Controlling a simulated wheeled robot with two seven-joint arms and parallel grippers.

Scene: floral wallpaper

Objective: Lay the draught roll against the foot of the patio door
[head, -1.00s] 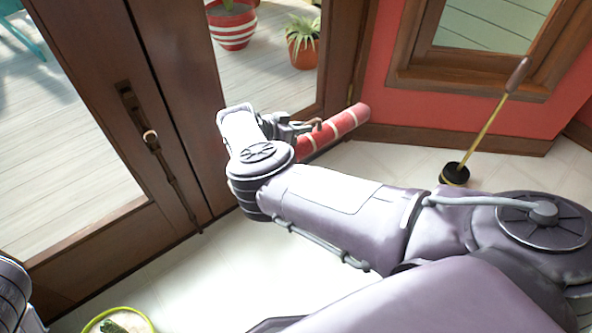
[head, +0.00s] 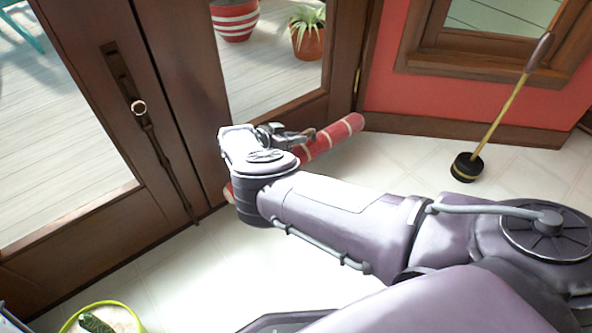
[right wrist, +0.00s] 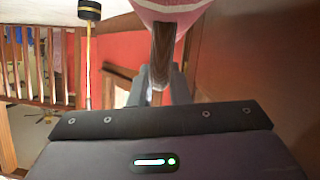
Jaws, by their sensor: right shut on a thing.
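The draught roll (head: 340,132) is a long red roll with pale stripes. It slants in front of the right leaf of the brown patio door (head: 285,117), its right end near the hinge side and its left end low behind my arm. My right gripper (head: 300,138) is shut on the roll near its middle; my wrist hides part of the roll. In the right wrist view the roll (right wrist: 172,9) shows at the top edge, pinkish, at the gripper. I cannot tell whether the roll touches the door or floor. My left gripper is out of view.
A black-based stick with a yellow shaft (head: 500,110) stands on the pale floor at right, near the red wall (head: 390,95). A green-rimmed bowl (head: 72,318) sits at the lower left. Pale floor (head: 190,270) between door and arm is clear.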

